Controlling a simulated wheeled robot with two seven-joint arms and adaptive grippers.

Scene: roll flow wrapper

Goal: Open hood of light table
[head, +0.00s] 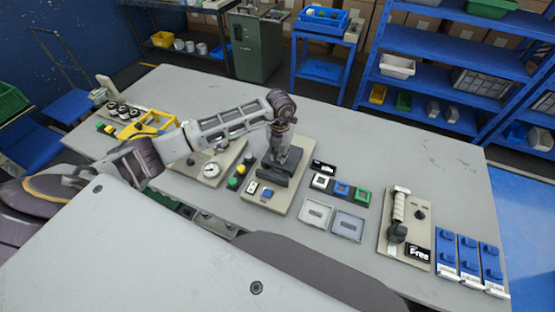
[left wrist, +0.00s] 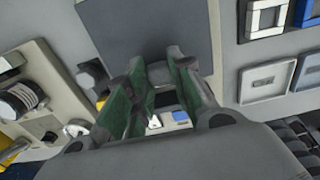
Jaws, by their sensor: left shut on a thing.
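The light table is a beige panel (head: 263,203) on the workbench with a dark grey hood (head: 270,176) on it. In the left wrist view the hood (left wrist: 150,30) is a dark flat plate at the top. My left gripper (head: 284,155) points down at the hood, and its fingers hide part of it. In the left wrist view the green-padded fingers (left wrist: 163,95) are close together at the hood's near edge, shut on it; the grip itself is partly hidden. How far the hood is raised I cannot tell. My right gripper is not in view.
A gauge panel (head: 210,170) stands left of the light table. Small framed switches (head: 342,189) and grey trays (head: 316,213) lie to its right. A panel with a handle (head: 405,225) and blue blocks (head: 468,258) are further right. The back right of the bench (head: 410,150) is clear.

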